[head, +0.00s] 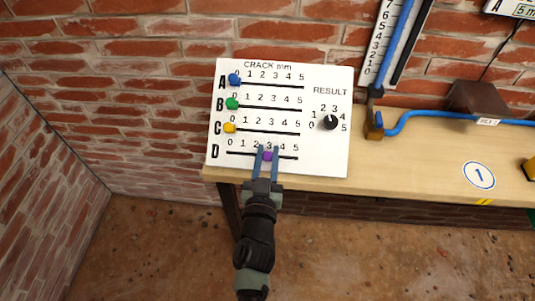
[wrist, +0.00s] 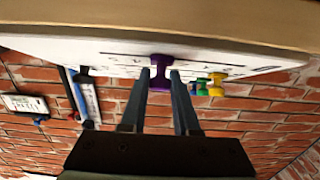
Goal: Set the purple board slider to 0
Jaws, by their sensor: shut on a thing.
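The purple slider (head: 267,156) sits on row D of the white board (head: 340,100), at about the 3 mark. It also shows in the wrist view (wrist: 160,72), between the two fingers. My gripper (head: 267,153) reaches up from below and is shut on the purple slider, one finger on each side of it. The 0 end of row D lies to the left of the slider in the head view. The slot of row D is visible on both sides of the fingers.
Blue (head: 234,79), green (head: 232,103) and yellow (head: 229,128) sliders sit at the left ends of rows A, B and C. A black result dial (head: 330,122) is at the board's right. The board stands on a wooden bench (head: 420,165) against a brick wall.

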